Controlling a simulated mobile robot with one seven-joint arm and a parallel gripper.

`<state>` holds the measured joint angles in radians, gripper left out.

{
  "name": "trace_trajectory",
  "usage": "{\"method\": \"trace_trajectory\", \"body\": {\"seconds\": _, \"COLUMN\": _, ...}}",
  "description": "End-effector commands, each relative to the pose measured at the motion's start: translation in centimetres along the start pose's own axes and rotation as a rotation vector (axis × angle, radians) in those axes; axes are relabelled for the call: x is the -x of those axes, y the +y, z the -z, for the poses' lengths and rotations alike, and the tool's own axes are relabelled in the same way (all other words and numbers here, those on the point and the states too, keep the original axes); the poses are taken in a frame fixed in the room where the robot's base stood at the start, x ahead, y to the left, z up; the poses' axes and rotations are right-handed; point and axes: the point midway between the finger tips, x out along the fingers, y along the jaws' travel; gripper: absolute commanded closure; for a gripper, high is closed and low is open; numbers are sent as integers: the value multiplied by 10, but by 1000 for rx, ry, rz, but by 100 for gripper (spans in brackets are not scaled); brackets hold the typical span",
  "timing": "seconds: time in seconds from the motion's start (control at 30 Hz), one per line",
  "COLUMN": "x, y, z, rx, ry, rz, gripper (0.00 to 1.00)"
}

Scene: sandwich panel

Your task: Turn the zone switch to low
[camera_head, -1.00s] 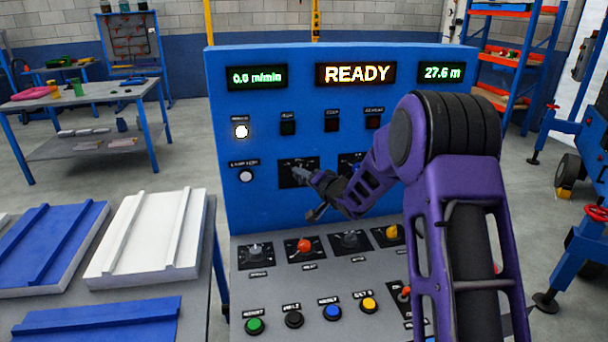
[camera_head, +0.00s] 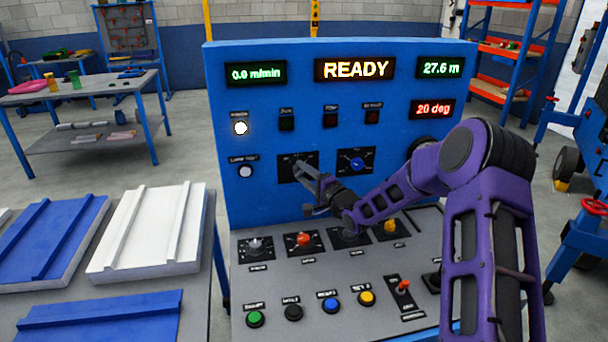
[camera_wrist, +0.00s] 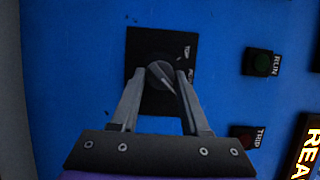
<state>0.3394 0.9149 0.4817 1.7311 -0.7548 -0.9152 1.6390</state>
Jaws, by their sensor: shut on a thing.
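A dark square plate on the blue upright panel carries a round grey switch knob (camera_wrist: 158,73); one mark beside it reads TOP in the wrist view, and the other is partly hidden. I take this as the zone switch. In the head view its plate (camera_head: 285,168) is left of a blue dial. My gripper (camera_wrist: 166,76) is shut on the knob, one finger on each side. The knob's pale line slants down and right in the wrist view. In the head view my gripper (camera_head: 302,170) covers much of the switch.
The sloping desk (camera_head: 275,285) below carries several knobs and push buttons. A RUN lamp (camera_wrist: 261,62) is close by. A table with panels is at left.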

Motion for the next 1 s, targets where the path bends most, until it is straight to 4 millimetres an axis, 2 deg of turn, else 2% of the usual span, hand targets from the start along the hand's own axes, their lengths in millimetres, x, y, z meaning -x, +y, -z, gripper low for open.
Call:
{"method": "trace_trajectory", "body": {"seconds": 0.47, "x": 0, "y": -1, "z": 0, "rx": -15, "ry": 0, "rz": 7, "gripper": 100}}
{"method": "trace_trajectory", "body": {"seconds": 0.5, "x": 0, "y": 0, "z": 0, "rx": -15, "ry": 0, "rz": 7, "gripper": 51}}
{"method": "trace_trajectory", "body": {"seconds": 0.63, "x": 0, "y": 0, "z": 0, "rx": -15, "ry": 0, "rz": 7, "gripper": 27}}
{"method": "trace_trajectory", "body": {"seconds": 0.67, "x": 0, "y": 0, "z": 0, "rx": -15, "ry": 0, "rz": 7, "gripper": 25}}
{"method": "trace_trajectory", "body": {"seconds": 1.0, "x": 3, "y": 0, "z": 0, "rx": -14, "ry": 1, "rz": 5, "gripper": 25}}
